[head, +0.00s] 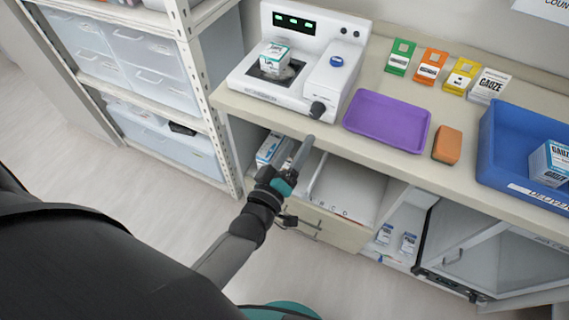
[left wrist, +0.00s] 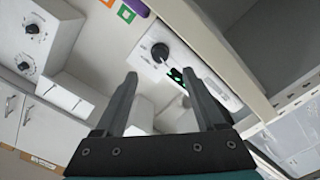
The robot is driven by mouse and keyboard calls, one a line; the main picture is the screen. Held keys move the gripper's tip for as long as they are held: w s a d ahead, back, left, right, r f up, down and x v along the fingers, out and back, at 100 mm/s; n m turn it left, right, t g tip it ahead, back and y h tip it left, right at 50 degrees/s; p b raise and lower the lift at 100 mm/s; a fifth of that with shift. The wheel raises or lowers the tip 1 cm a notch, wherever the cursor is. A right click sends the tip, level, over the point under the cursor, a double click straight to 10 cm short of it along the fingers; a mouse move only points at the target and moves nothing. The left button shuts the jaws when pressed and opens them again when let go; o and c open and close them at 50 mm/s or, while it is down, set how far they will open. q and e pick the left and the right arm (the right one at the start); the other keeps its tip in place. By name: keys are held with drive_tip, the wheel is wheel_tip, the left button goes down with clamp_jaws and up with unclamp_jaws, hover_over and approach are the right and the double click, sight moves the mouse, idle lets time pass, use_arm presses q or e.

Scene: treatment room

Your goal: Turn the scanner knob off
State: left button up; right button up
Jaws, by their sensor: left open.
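The white scanner (head: 325,80) stands at the left end of the counter with green lit displays on its back panel. Its black knob (head: 317,109) is on the front face at the right corner. In the left wrist view the knob (left wrist: 160,52) shows beyond the fingertips with a light pointer mark on it. A small white and teal box (head: 275,57) sits on the scanner's dark plate. My left gripper (head: 305,143) is open and empty, in front of and below the knob, apart from it. In the left wrist view its two fingers (left wrist: 160,76) are spread. My right gripper is not in view.
A purple tray (head: 388,119), an orange sponge-like block (head: 447,145) and a blue bin (head: 500,150) are on the counter. A shelf rack (head: 205,90) stands left.

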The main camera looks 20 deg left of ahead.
use_arm(q)
drive_tip(key=s, duration=0.6)
drive_tip(key=shift+a, duration=0.1)
drive_tip(key=shift+w, duration=0.1)
